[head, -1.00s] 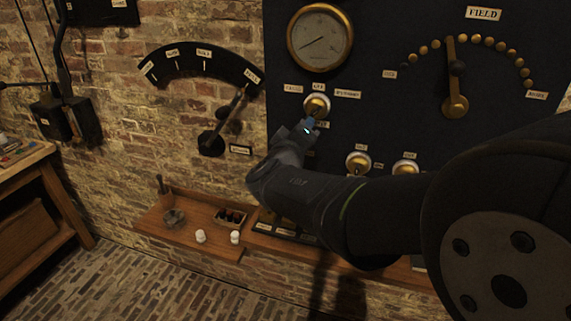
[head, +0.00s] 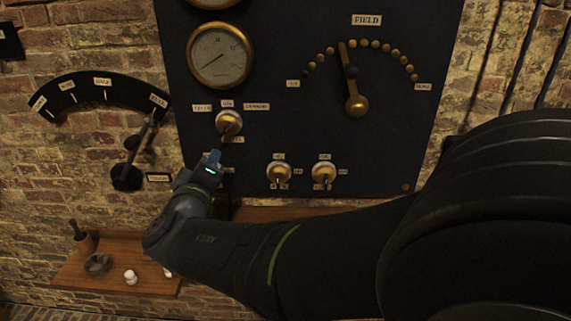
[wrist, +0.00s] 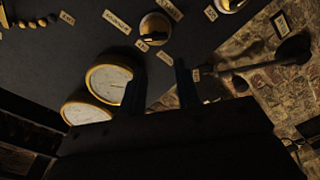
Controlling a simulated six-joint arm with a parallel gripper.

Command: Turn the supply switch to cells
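The supply switch (head: 229,122) is a round brass and white knob on the dark panel, below the gauge. Small labels sit to its left, above, right and below; the left one (head: 202,107) seems to read cells, but the lettering is blurred. A dark handle or pointer on the knob leans down and slightly left. My gripper (head: 213,158) is below the knob and slightly left, apart from it. In the wrist view my gripper (wrist: 160,75) shows two dark fingers spread with nothing between them. A knob that looks like the switch (wrist: 155,27) lies beyond the fingertips.
Two smaller knobs (head: 279,173) (head: 324,172) sit lower right on the panel. The gauge (head: 220,56) is above, and the field lever (head: 355,90) is to the right. A quadrant lever (head: 139,150) is on the brick wall at left. A wooden shelf (head: 115,262) is below.

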